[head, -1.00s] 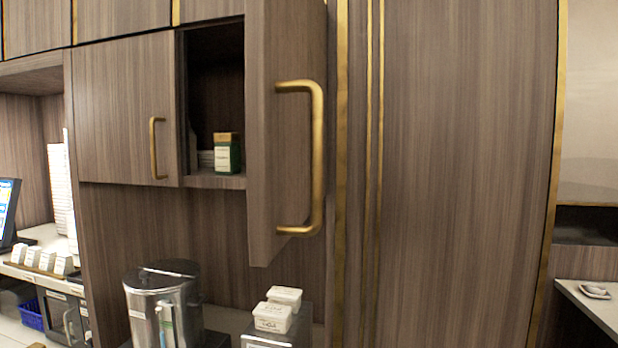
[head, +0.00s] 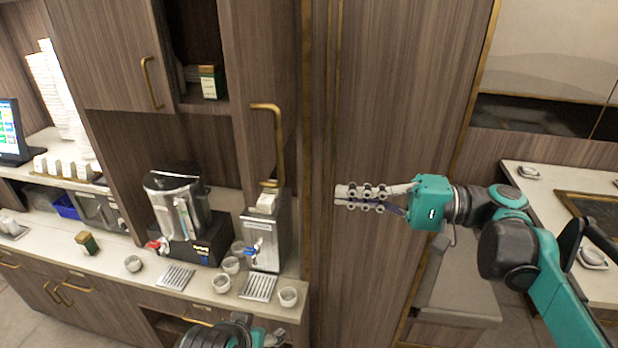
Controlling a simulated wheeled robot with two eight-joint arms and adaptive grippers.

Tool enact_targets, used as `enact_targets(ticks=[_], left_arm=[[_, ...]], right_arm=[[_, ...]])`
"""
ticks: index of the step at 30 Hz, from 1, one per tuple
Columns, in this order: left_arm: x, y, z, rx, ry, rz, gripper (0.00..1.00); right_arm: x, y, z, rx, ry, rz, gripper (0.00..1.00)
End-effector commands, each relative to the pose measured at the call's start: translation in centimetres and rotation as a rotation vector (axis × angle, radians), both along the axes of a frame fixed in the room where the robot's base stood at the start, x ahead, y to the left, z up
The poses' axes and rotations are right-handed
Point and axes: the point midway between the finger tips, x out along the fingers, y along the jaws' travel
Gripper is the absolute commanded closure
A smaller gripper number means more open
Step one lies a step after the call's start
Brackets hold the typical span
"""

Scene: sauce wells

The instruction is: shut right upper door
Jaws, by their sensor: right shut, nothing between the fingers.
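The right upper door (head: 243,70) stands open, swung out from its cabinet, and shows edge-on toward me with its gold handle (head: 279,140) on the right side. The open cabinet bay (head: 192,40) beside it shows a dark inside with a small green and white box (head: 208,82) on its shelf. My right gripper (head: 340,195) is shut and empty, pointing left in front of the tall wood panel, to the right of and below the handle, apart from it. My left arm shows only at the bottom edge, and its gripper (head: 272,338) is mostly cut off.
The left upper door (head: 110,50) is closed. Below, a counter (head: 205,285) holds a steel dispenser (head: 180,205), a second dispenser (head: 265,240), several small cups and drip trays. A tall panel (head: 400,90) and another counter (head: 520,175) stand on the right.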

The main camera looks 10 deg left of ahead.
Motion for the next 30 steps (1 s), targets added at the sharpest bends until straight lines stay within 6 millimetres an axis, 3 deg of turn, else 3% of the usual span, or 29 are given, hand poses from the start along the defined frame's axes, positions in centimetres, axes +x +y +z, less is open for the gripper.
enact_targets(ticks=[18, 24, 30], left_arm=[[0.0, 0.0, 2.2, 0.000, 0.000, 0.000, 0.30], [0.0, 0.0, 2.5, 0.000, 0.000, 0.000, 0.30], [0.0, 0.0, 2.5, 0.000, 0.000, 0.000, 0.30]], right_arm=[[-0.3, 11.6, 0.0, -0.003, 0.000, 0.003, 1.00], [-0.3, 13.3, -0.1, -0.003, 0.000, -0.001, 1.00], [-0.3, 13.6, -0.2, -0.003, 0.000, -0.001, 1.00]])
